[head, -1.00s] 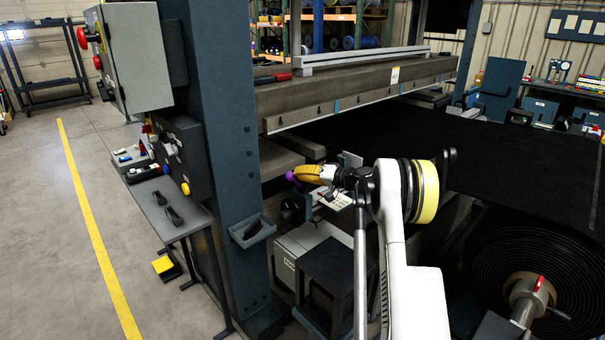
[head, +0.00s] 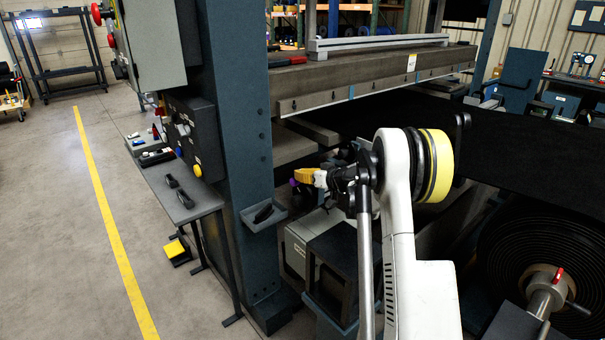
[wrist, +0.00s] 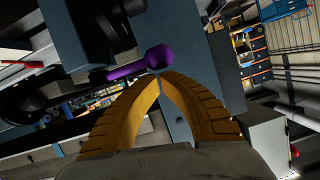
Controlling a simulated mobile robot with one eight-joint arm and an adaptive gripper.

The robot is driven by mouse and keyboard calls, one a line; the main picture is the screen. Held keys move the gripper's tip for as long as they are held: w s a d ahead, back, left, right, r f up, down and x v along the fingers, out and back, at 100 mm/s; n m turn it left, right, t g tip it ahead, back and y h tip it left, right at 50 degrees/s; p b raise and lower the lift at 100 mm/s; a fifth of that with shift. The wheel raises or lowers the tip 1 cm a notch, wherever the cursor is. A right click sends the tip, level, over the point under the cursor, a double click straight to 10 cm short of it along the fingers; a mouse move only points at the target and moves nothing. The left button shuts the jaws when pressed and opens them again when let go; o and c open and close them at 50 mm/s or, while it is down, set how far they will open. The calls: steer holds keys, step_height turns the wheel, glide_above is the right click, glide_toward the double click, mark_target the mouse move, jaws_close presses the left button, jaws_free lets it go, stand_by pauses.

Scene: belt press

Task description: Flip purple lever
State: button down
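The purple lever shows in the wrist view as a round knob (wrist: 158,58) with a purple rod running left from it. In the head view only a small purple bit (head: 293,183) shows, at the left end of my gripper (head: 303,177). My gripper has yellow fingers, and their tips meet in the wrist view (wrist: 159,76), so it is shut. The tips are right at the knob's near side, with the knob beyond them rather than between them. I cannot tell whether they touch. The lever's mount is mostly hidden.
A blue-grey post (head: 232,130) with a small tray (head: 262,216) stands left of my gripper. A control box (head: 190,140) and side table (head: 185,205) are further left. The black belt (head: 450,140) and its roll (head: 535,265) lie right. Floor at left is open.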

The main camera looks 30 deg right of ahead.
steer(key=shift+a+f, duration=0.1)
steer(key=shift+f, duration=0.2)
stand_by(0.4)
steer(key=v, duration=1.2)
steer(key=shift+r, duration=0.1)
